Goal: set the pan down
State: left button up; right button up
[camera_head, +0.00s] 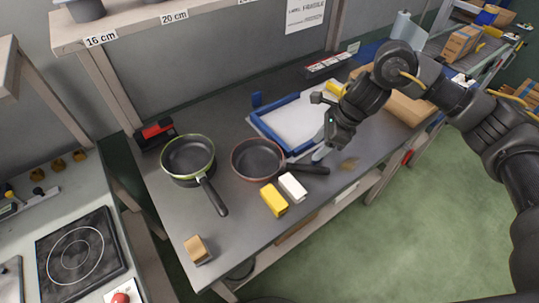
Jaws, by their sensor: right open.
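Two pans rest on the grey worktop. A dark pan with a reddish-brown rim (257,158) lies flat in the middle, its black handle (310,168) pointing right. A pan with a green rim (188,155) stands to its left, its dark handle pointing down toward the table's front edge; it seems to sit on something dark. My right gripper (318,158) is open, just above and beside the handle of the reddish-rimmed pan. Whether a finger touches the handle is hard to tell. My left gripper is out of view.
A yellow block (273,200) and a white block (293,187) lie just in front of the reddish-rimmed pan. A blue-framed white tray (292,122) is behind it. A brown-topped block (197,249) sits near the front left corner. A labelled shelf (130,34) overhangs the back.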

aim_at(301, 166)
jog(key=f, duration=0.2)
jog(key=shift+s+a+f, duration=0.3)
jog(key=shift+a+f, duration=0.1)
jog(key=shift+x, duration=1)
jog(key=shift+w+f, duration=0.25)
jog(key=shift+a+f, duration=0.1)
jog(key=shift+a, duration=0.05)
jog(key=p+x, duration=0.1)
jog(key=x, duration=0.3)
jog(key=shift+w+a+f, duration=0.1)
jog(key=shift+a+f, duration=0.1)
jog(key=shift+f, duration=0.2)
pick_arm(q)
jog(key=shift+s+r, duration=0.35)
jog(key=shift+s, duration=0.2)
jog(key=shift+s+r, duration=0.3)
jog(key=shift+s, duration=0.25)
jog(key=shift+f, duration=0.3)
pick_arm(e)
jog(key=shift+f, duration=0.15)
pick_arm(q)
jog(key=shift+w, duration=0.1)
pick_arm(e)
grip_shut()
